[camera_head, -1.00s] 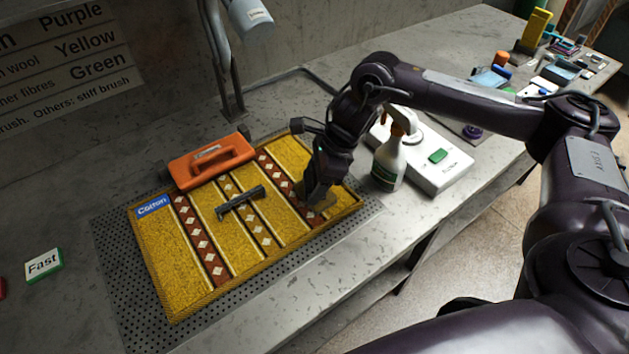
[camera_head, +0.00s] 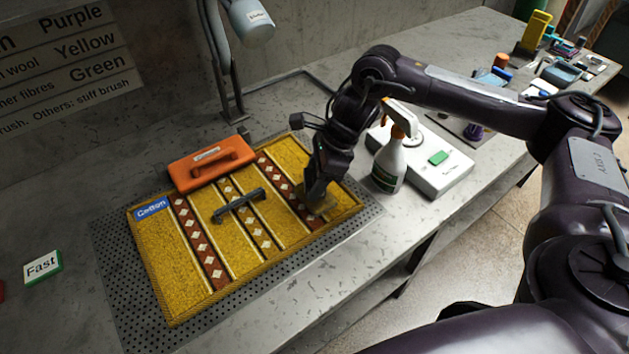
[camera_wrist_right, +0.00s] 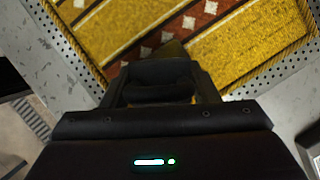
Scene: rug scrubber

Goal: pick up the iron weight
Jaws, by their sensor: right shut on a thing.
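A dark grey bar-shaped piece with a raised handle (camera_head: 239,205) lies on the middle of the yellow patterned rug (camera_head: 180,285); I cannot tell for sure whether it is the iron weight. My right gripper (camera_head: 316,202) is at the rug's right end, apart from the grey piece. It is shut on a small olive-brown thing (camera_head: 328,205), mostly hidden by the fingers and low over the rug. In the right wrist view, an olive edge of it (camera_wrist_right: 172,49) shows past the dark fingers (camera_wrist_right: 160,85). My left gripper is not in view.
An orange block with a handle (camera_head: 188,178) lies at the rug's back edge. A spray bottle (camera_head: 389,165) and a white box with a green button (camera_head: 455,177) stand close to the right of my right gripper. A lamp (camera_head: 252,22) hangs above.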

